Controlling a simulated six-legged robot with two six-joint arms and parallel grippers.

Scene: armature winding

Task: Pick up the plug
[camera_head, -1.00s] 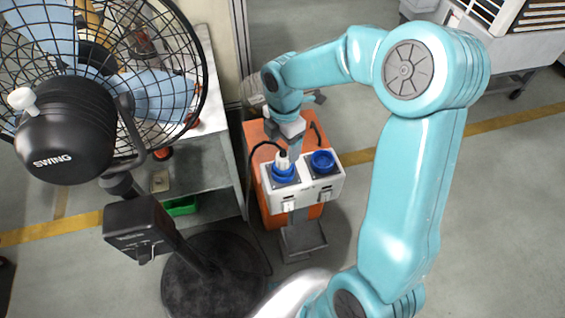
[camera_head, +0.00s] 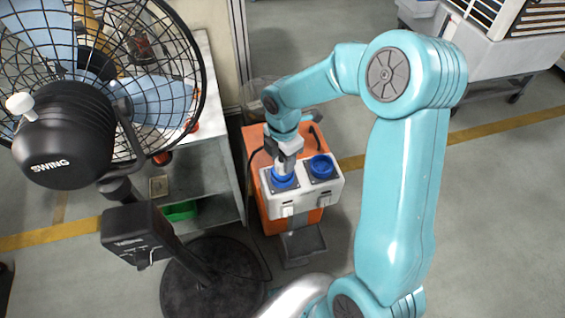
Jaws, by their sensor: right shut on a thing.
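The white plug (camera_head: 281,169) stands upright in the left blue socket (camera_head: 284,182) of a white socket box. Little of it shows below my right gripper (camera_head: 283,163), which reaches down from above and is shut on it. The second blue socket (camera_head: 321,167), to the right, has no plug in it. The fingertips are small and partly hidden by the gripper body. My left gripper is not in view.
The white socket box (camera_head: 302,193) is fixed to an orange unit (camera_head: 260,165). A black standing fan (camera_head: 66,132) is close on the left, in front of a grey shelf (camera_head: 215,180). Its round base (camera_head: 212,285) lies near the orange unit.

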